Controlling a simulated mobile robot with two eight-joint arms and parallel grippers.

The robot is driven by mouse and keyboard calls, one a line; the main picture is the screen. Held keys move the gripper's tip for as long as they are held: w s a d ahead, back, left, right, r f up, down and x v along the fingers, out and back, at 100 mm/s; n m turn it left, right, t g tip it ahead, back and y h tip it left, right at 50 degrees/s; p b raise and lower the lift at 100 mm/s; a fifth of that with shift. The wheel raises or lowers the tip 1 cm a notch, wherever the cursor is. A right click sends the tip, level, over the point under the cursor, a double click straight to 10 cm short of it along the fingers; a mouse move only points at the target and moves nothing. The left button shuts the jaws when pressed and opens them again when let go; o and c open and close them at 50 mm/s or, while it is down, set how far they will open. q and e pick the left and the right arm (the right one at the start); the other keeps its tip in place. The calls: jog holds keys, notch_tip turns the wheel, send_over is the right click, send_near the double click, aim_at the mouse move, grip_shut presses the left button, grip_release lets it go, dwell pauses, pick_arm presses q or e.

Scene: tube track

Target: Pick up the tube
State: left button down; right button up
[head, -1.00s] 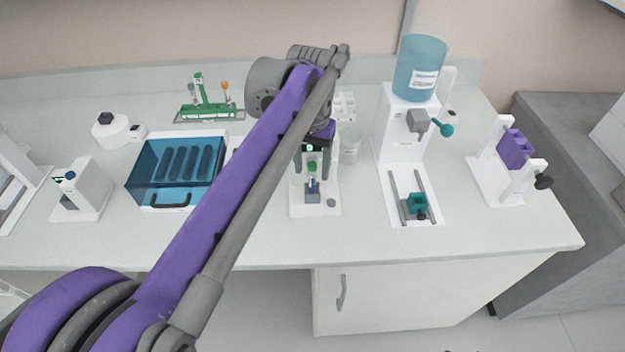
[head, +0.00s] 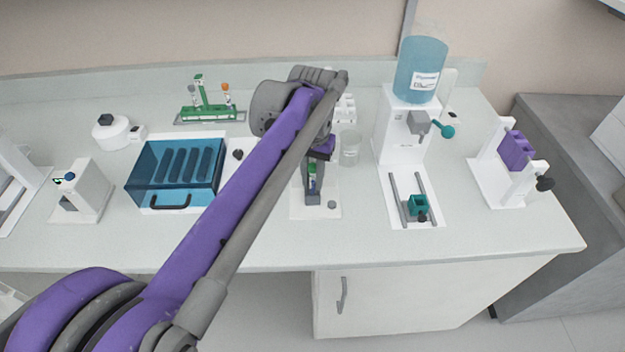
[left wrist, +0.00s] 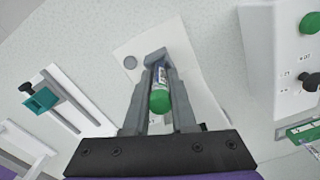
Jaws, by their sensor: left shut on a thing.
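The tube (left wrist: 160,97), with a green cap and a pale labelled body, sits between my left gripper's fingers in the left wrist view. My left gripper (left wrist: 158,85) is shut on it. In the head view, the tube (head: 312,181) and my left gripper (head: 312,190) are low over a white base plate (head: 328,210). A grey block (left wrist: 156,54) shows at the tube's far end. I cannot tell whether the tube still sits in it. My right gripper is not in view.
A blue-lidded box (head: 150,175) stands left, with a green tube rack (head: 205,113) behind. A clear beaker (head: 349,150) is close to my gripper. A dispenser with a blue bottle (head: 420,70) and a purple-block device (head: 515,150) stand right. The front counter strip is clear.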

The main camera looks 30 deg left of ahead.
pick_arm(q)
notch_tip(320, 180, up, 10)
jog(key=shift+r+p, duration=0.1)
jog(key=shift+p, duration=0.5)
